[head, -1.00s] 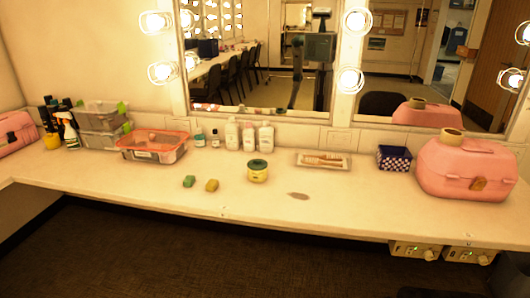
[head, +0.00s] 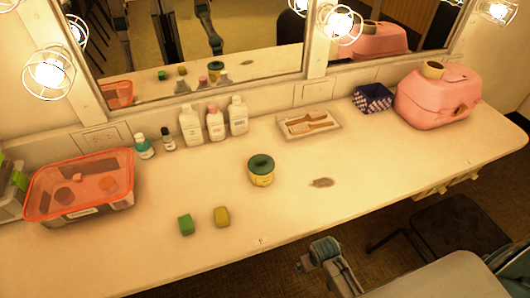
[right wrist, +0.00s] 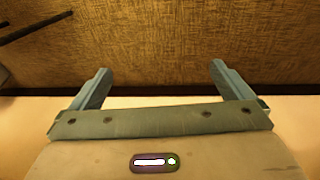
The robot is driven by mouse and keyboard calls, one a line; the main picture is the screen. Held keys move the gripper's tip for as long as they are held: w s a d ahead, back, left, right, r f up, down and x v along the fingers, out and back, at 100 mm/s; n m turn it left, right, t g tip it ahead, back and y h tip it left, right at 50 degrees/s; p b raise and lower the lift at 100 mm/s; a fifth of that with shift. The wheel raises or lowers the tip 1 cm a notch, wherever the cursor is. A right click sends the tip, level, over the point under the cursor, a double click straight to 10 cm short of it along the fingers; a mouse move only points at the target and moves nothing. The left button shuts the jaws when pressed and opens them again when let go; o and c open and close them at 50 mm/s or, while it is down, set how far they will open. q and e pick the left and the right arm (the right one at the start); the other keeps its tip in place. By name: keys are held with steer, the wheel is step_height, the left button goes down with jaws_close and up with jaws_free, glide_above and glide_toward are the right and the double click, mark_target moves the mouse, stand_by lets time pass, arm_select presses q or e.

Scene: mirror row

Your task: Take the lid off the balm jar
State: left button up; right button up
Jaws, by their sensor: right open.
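The balm jar (head: 262,179) is a squat yellow jar standing upright on the counter, near the middle of the head view. Its dark green lid (head: 261,162) sits on top of it. My right gripper (head: 318,252) is at the counter's front edge, below and to the right of the jar in the head view, well apart from it. In the right wrist view my right gripper (right wrist: 161,70) is open and empty, with carpet and a pale strip of counter behind it; the jar does not show there. My left gripper is out of view.
A green block (head: 186,225) and a yellow block (head: 221,217) lie left of the jar's front. A dark smudge-like patch (head: 321,183) lies to its right. Bottles (head: 213,123) and a comb tray (head: 309,125) stand behind. A red-rimmed bin (head: 127,187) is at left, a pink case (head: 440,98) at right.

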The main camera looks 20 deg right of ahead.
steer(key=w+a+r+p, duration=0.1)
steer(key=w+r+p, duration=0.1)
steer(key=r, duration=1)
steer(key=w+a+r+p, duration=0.1)
steer(key=w+r+p, duration=0.15)
steer(key=r, duration=0.95)
step_height(320, 180, up, 9)
steer(key=g+y, duration=0.1)
steer(key=g, duration=0.1)
glide_above(261, 160)
step_height(261, 160, down, 5)
steer(key=shift+s+a+r+p, duration=0.1)
steer(key=shift+a+p, duration=0.05)
steer(key=shift+p, duration=0.7)
steer(key=shift+f+p, duration=0.3)
steer(key=f, duration=0.1)
steer(key=f+p, duration=0.1)
steer(key=f, duration=0.1)
steer(key=shift+d+f+p, duration=0.2)
steer(key=shift+f+p, duration=0.05)
steer(key=shift+p, duration=0.05)
steer(key=shift+f, duration=0.55)
steer(key=c, duration=0.9)
